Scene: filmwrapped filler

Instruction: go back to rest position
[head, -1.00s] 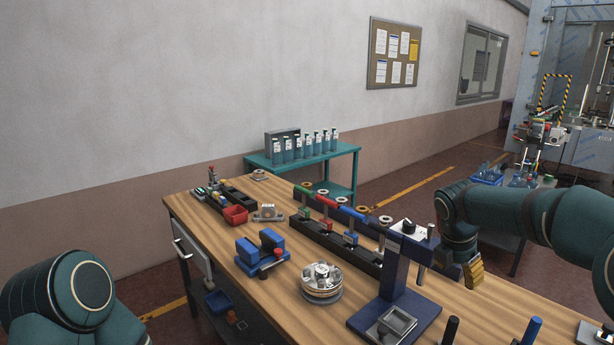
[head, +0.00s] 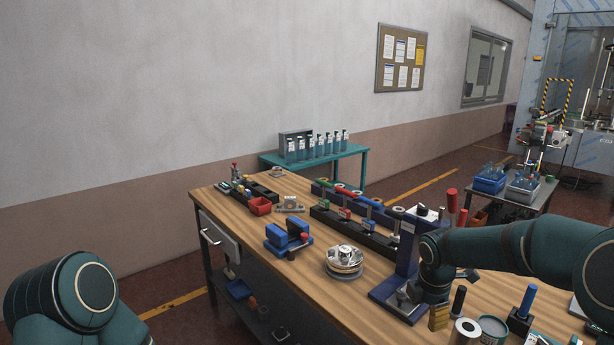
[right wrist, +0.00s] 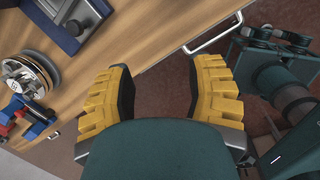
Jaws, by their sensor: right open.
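There the fingers appear across the bench's front edge, with the bench top (right wrist: 135,35) at the left and dark floor at the right. My left arm shows only as a rounded teal link at the lower left of the head view. My left gripper is not in view.
On the bench stand a stack of discs (head: 343,262), a blue fixture (head: 288,238), a red bin (head: 260,206), black racks (head: 352,228) and a grey can (head: 492,330). A drawer handle (right wrist: 212,33) juts out at the bench edge. A teal table (head: 340,157) stands behind.

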